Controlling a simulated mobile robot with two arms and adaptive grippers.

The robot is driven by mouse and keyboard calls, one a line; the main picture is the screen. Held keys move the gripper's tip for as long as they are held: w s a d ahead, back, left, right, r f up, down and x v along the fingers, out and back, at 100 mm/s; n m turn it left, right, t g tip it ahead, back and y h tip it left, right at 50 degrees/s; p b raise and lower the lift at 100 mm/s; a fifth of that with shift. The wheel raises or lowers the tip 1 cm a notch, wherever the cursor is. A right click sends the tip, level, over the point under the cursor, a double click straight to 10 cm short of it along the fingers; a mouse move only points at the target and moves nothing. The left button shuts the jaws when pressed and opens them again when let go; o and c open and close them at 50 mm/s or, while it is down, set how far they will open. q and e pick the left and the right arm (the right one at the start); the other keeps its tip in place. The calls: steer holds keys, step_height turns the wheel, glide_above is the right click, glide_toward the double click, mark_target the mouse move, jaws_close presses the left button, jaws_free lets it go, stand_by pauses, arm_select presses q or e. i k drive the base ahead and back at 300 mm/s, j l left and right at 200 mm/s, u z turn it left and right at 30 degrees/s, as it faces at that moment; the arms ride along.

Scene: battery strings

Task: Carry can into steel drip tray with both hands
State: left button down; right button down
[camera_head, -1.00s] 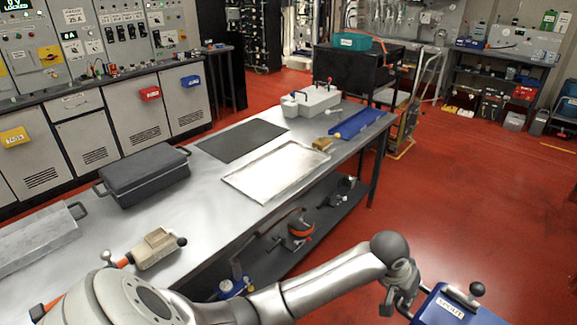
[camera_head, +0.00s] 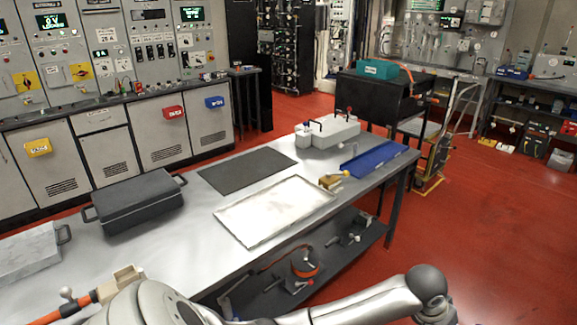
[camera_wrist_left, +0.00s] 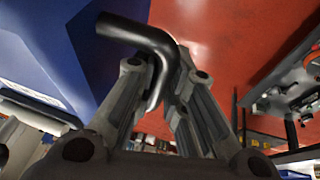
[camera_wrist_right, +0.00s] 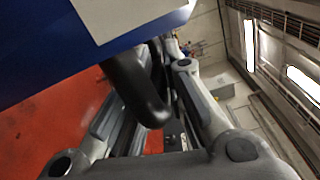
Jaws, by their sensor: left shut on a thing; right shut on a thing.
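The can is blue with black handles. It shows in the left wrist view as a blue wall (camera_wrist_left: 50,50) and in the right wrist view with a white label (camera_wrist_right: 65,50). My left gripper (camera_wrist_left: 158,80) is shut on one black handle (camera_wrist_left: 135,32). My right gripper (camera_wrist_right: 163,75) is shut on another black handle (camera_wrist_right: 135,90). Neither gripper nor the can shows in the head view. The steel drip tray (camera_head: 275,208) is a shallow, bright rectangle lying flat and empty on the bench.
On the metal bench (camera_head: 185,245) around the tray are a black mat (camera_head: 247,170), a dark lidded box (camera_head: 135,203), a blue tray (camera_head: 372,158), a brass-coloured piece (camera_head: 330,182) and a grey block with handles (camera_head: 328,132). Red floor (camera_head: 480,240) is open to the right.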

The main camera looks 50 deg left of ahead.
mark_target(276, 207)
steer(key=i, duration=2)
steer(key=i+u, duration=0.2)
steer(key=i, duration=0.25)
steer(key=u, duration=2.9)
